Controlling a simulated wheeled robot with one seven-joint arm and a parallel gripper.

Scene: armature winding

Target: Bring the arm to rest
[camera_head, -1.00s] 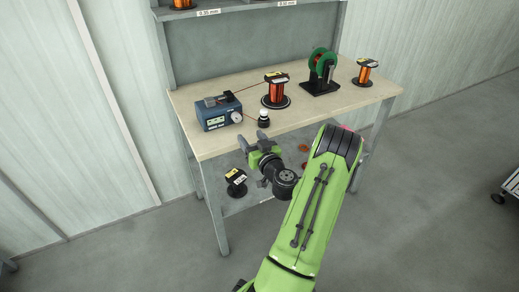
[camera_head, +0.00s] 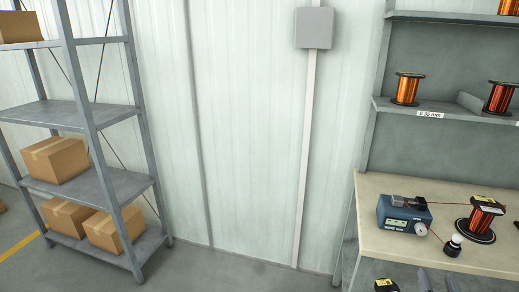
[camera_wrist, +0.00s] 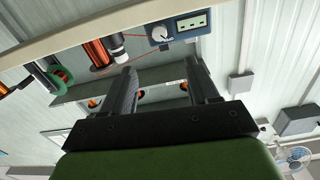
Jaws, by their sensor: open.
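My gripper (camera_wrist: 160,66) shows in the wrist view with its two dark fingers well apart and nothing between them. In the head view only its fingertips (camera_head: 438,281) show at the bottom edge, in front of the workbench (camera_head: 385,240). The rest of my arm is out of the head view. The wrist view looks up past the bench edge, and the fingers appear clear of the bench.
A blue meter box (camera_head: 402,216), a copper wire spool (camera_head: 482,217) and a small white-topped jar (camera_head: 453,245) stand on the bench. A black spool (camera_head: 386,286) is below. A shelf rack (camera_head: 100,185) with boxes stands left; the floor between is clear.

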